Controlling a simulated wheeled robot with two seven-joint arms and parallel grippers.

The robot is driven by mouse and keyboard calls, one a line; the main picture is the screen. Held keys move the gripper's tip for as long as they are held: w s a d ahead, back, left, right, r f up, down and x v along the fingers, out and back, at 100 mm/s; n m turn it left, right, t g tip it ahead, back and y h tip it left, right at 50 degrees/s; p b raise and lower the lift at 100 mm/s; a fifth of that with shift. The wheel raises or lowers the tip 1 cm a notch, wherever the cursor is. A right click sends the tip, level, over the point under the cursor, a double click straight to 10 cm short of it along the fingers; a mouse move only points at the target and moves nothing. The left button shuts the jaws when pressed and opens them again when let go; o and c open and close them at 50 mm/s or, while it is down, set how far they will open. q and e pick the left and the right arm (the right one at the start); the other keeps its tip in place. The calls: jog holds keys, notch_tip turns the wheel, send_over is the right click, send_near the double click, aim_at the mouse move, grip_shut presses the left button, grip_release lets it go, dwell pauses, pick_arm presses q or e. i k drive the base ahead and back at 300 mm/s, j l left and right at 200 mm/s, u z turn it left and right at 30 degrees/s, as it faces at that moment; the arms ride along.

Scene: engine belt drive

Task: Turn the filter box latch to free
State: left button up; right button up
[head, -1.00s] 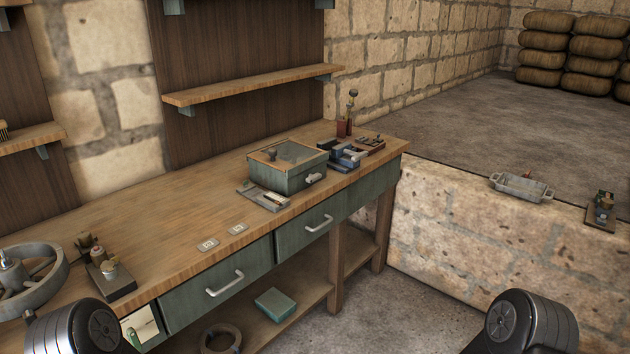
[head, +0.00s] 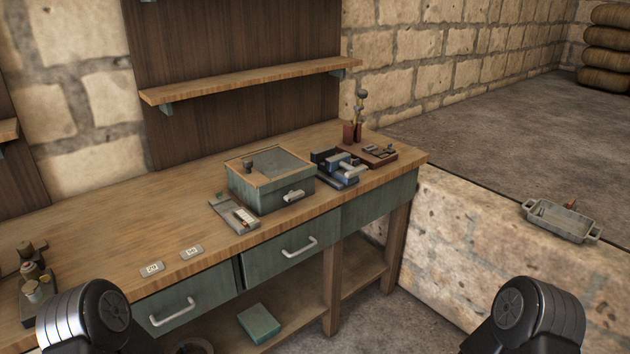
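The filter box is most likely the green box (head: 268,193) with a wood-framed top, standing on the workbench. A pale latch or handle (head: 293,196) sits on its front face, towards the right. It is too small to tell which way the latch is turned. A dark knob (head: 249,165) shows on the box's top. Neither of my grippers is in view; only dark rounded parts of my arms show at the bottom left and bottom right. Nothing of mine touches the box.
A grey tray with small parts (head: 234,214) lies left of the box, and a blue vise-like device (head: 336,168) stands to its right. Two small number plates (head: 191,251) lie near the bench (head: 120,225) front edge. A metal tray (head: 562,220) rests on the stone wall.

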aim_at(293, 196)
jog(key=i+l+u, duration=0.1)
jog(key=l, duration=0.3)
jog(key=i+l, duration=0.3)
jog(key=l, duration=0.15)
jog(key=i+l+u, duration=0.15)
jog(key=l, duration=0.25)
jog(key=i+l+u, duration=0.1)
jog(key=l, duration=0.35)
jog(key=i+l, duration=0.25)
jog(key=l, duration=0.2)
jog(key=i+l+u, duration=0.15)
jog(key=l, duration=0.3)
jog(key=i+l, duration=0.15)
jog(key=l, duration=0.35)
jog(key=i+l+u, duration=0.15)
jog(key=l, duration=0.3)
